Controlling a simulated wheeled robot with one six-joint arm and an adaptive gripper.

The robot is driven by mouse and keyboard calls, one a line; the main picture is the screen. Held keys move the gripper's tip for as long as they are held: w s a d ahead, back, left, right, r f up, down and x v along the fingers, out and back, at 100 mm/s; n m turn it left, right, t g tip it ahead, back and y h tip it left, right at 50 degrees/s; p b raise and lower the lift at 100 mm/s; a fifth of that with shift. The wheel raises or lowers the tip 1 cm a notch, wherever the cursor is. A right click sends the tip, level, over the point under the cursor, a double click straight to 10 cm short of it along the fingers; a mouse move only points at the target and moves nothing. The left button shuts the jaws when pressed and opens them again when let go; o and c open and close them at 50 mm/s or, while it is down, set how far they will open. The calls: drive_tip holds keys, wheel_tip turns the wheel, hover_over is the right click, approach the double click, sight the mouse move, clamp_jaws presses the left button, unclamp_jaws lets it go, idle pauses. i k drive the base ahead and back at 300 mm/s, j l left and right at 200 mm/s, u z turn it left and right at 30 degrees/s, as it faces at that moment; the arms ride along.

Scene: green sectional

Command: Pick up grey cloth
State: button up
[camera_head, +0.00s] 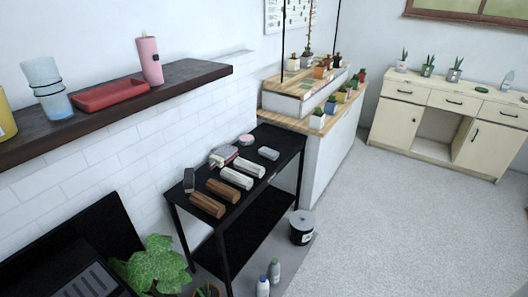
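A black two-level table (262,207) stands against the tiled wall in the middle of the view. On its top lie two pale grey-white rolled pieces that look like cloth, one nearer (236,179) and one farther (249,167). A smaller grey piece (268,153) lies beyond them, near the right edge; I cannot tell whether it is cloth. Two brown rolls (207,205) (223,190) lie at the near end. All these pieces lie apart from any gripper. My gripper is not in view.
A dark upright object (189,180) and a pink-and-white item (222,156) are on the table's wall side. A wooden shelf (110,106) juts out above left. A bucket (301,227), bottles (274,270) and a leafy plant (157,265) stand low down. Floor (400,230) at right is clear.

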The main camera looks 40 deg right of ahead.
sight(269, 153)
drive_tip(key=i+l+u, duration=0.1)
drive_tip(key=l, duration=0.3)
drive_tip(key=i+l+u, duration=0.1)
drive_tip(key=l, duration=0.3)
drive_tip(key=i+l+u, duration=0.1)
drive_tip(key=l, duration=0.3)
drive_tip(key=i+l, duration=0.2)
drive_tip(key=l, duration=0.2)
drive_tip(key=i+l+u, duration=0.15)
drive_tip(key=l, duration=0.25)
drive_tip(key=i+l+u, duration=0.1)
drive_tip(key=l, duration=0.25)
drive_tip(key=i+l, duration=0.15)
drive_tip(key=l, duration=0.25)
drive_tip(key=i+l+u, duration=0.15)
drive_tip(key=l, duration=0.2)
drive_tip(key=i, duration=0.2)
